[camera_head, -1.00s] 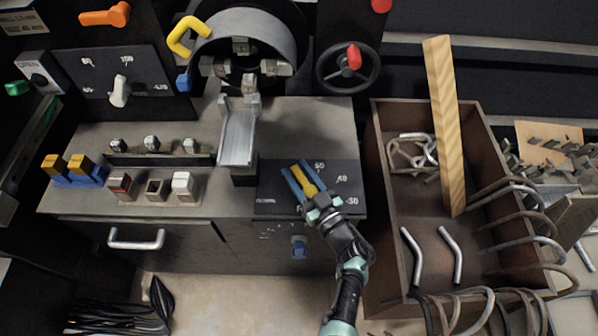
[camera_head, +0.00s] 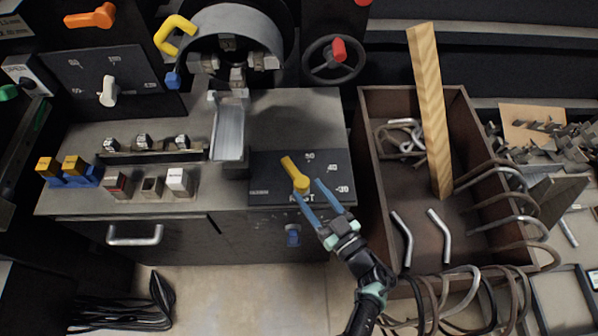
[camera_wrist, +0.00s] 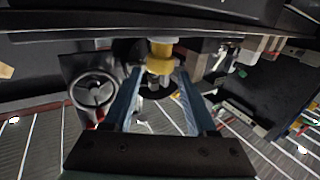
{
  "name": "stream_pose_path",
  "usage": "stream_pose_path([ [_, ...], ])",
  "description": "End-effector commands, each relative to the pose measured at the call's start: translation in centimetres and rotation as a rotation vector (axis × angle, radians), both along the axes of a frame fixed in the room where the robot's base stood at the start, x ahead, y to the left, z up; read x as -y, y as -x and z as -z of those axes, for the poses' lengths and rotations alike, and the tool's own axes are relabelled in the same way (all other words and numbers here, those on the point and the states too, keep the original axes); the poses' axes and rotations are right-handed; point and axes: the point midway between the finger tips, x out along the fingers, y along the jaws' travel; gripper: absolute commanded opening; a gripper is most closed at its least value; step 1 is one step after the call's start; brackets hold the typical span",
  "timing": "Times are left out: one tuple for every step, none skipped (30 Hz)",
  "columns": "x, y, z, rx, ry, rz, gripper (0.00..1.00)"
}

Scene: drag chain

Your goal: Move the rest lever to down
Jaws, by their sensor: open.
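The rest lever (camera_head: 293,171) is a yellow handle on a dark dial panel (camera_head: 265,199) with the label REST and the numbers 50, 40 and 30. It points up and to the left, away from the numbers. My gripper (camera_head: 306,188) comes from the lower right. Its two blue fingers are spread, with the tips by the lever's lower, pivot end. In the wrist view, the yellow of the lever (camera_wrist: 161,55) shows between the tips of my open gripper (camera_wrist: 159,74). I cannot tell whether either finger touches it.
A metal chute (camera_head: 229,132) stands left of the panel. A blue knob (camera_head: 293,235) is on the cabinet front below. A brown crate (camera_head: 366,150) with a wooden plank (camera_head: 430,110) and bent rods stands to the right. A handwheel (camera_head: 333,60) is behind.

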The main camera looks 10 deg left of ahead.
Motion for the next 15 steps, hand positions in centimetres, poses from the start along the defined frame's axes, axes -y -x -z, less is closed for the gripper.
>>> stream_pose_path([
  [0.7,0.7,-0.1,-0.001,-0.001,0.005,0.57],
  [1.0,1.1,-0.1,-0.001,-0.001,0.005,0.57],
  [1.3,1.5,-0.1,-0.001,-0.001,0.004,0.57],
  [1.5,1.7,0.0,-0.001,-0.001,0.003,0.57],
  [1.7,1.9,0.0,0.0,0.0,0.002,0.57],
  [1.9,2.2,0.0,0.0,0.0,0.001,0.57],
  [2.0,2.3,0.0,0.0,0.0,0.001,0.57],
  [2.1,2.4,0.0,0.0,0.0,0.001,0.57],
  [2.2,2.5,0.0,0.0,0.0,0.0,0.57],
  [2.2,2.6,0.0,0.0,0.0,-0.001,0.57],
  [2.2,2.6,0.0,0.0,0.0,-0.001,0.57],
  [2.2,2.6,0.0,0.0,0.0,-0.001,0.57],
  [2.2,2.6,0.0,0.0,0.0,-0.001,0.57],
  [2.2,2.6,0.0,0.0,0.0,-0.001,0.57],
  [2.2,2.6,0.0,0.0,0.0,-0.001,0.57],
])
